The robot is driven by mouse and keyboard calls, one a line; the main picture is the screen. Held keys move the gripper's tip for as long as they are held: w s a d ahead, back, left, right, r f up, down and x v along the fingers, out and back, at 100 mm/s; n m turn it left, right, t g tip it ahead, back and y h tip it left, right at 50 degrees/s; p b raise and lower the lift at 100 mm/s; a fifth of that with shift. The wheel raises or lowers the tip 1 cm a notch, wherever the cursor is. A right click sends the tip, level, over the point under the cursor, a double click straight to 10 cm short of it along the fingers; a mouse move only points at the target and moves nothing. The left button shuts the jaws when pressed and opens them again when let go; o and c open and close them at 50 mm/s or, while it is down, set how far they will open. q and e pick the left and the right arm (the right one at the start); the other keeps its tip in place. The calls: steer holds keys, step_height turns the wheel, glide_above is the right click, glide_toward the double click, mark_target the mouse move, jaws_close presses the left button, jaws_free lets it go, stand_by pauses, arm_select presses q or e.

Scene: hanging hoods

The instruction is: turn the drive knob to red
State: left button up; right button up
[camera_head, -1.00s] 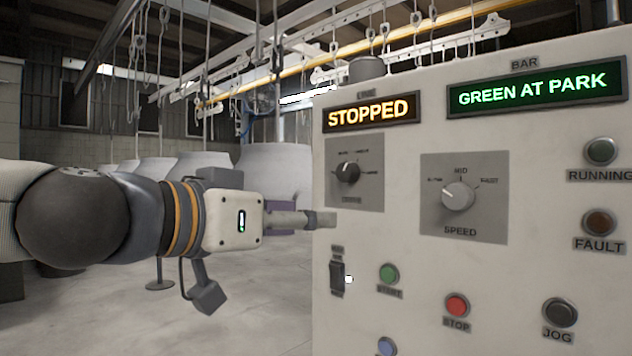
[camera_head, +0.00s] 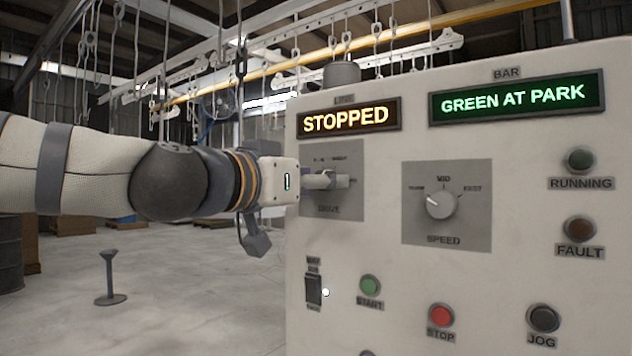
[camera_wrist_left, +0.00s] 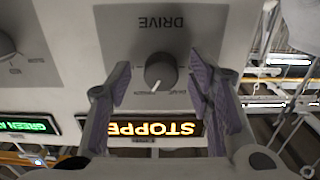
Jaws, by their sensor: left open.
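The drive knob (camera_wrist_left: 160,72) is a dark round knob on a grey plate marked DRIVE (camera_head: 347,208). It shows upside down in the left wrist view, its white pointer line toward the STOPPED display, roughly upward on the panel. The small position labels around it are too blurred to read, and no red mark shows by it. My left gripper (camera_wrist_left: 159,75) is open, with one finger on each side of the knob; I cannot tell whether either touches it. In the head view the left gripper (camera_head: 335,180) covers the knob. My right gripper is not in view.
The panel (camera_head: 390,270) also carries a speed knob (camera_head: 441,204) right of the drive plate. Below are a switch (camera_head: 313,290), a green START button (camera_head: 370,285) and a red STOP button (camera_head: 440,315). Displays read STOPPED (camera_head: 348,118) and GREEN AT PARK (camera_head: 515,98).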

arm_select(q)
steer(key=shift+c, duration=0.2)
jaws_close()
steer(key=shift+n, duration=0.3)
steer(key=n, duration=2.3)
steer(key=shift+r, duration=0.1)
steer(key=shift+n, duration=0.3)
